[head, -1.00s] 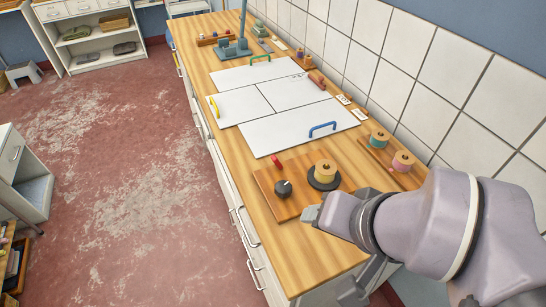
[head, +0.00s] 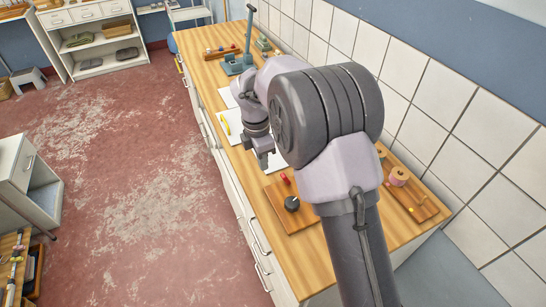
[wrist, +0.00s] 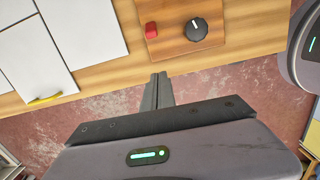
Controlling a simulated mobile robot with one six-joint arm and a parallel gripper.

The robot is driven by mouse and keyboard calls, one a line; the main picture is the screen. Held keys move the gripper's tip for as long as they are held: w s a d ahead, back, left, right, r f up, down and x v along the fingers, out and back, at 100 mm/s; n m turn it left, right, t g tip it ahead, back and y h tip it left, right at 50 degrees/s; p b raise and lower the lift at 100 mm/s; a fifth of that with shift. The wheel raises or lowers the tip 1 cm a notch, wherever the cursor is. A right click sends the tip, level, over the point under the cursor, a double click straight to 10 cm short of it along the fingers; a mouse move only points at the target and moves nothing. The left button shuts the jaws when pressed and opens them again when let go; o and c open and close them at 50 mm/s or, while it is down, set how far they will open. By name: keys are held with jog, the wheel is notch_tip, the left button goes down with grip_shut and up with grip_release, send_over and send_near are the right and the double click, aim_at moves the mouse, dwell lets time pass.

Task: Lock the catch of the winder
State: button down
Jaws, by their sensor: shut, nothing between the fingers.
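The winder is a wooden board (head: 283,217) on the counter, partly behind my arm in the head view. On it are a small red piece (head: 285,178), which looks like the catch, and a black knob (head: 292,204) with a white pointer. The wrist view shows the red piece (wrist: 151,30) left of the knob (wrist: 196,29). The winder's spool is hidden by my arm. My gripper (head: 265,162) is just beyond the red piece in the head view, apart from it. In the wrist view my gripper (wrist: 158,78) is shut, empty, below the board's edge.
White panels (wrist: 85,40) with a yellow handle (wrist: 45,99) lie beside the winder. A second board (head: 416,203) with a pink-topped spool (head: 399,176) stands near the tiled wall. A blue-grey lever stand (head: 236,65) is at the far end. The floor left of the counter is clear.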

aim_at(286, 179)
jog(key=shift+f, duration=0.2)
jog(key=f+b, duration=0.1)
jog(key=f, duration=0.2)
jog(key=f+b, duration=0.1)
jog(key=f, duration=0.3)
jog(key=d+f+b, duration=0.1)
jog(key=f, duration=0.2)
jog(key=shift+w+f, duration=0.2)
jog(key=shift+w, duration=0.1)
jog(key=shift+w+d+r+b, duration=0.15)
jog(key=shift+w+d+r, duration=0.1)
jog(key=shift+d+r, duration=0.25)
jog(key=shift+w+d+r+b, duration=0.15)
jog(key=shift+w+d+r, duration=0.1)
jog(key=shift+d, duration=0.4)
jog(key=shift+w+d+r, duration=0.1)
jog(key=shift+d+r, duration=0.2)
jog(key=shift+d, duration=0.1)
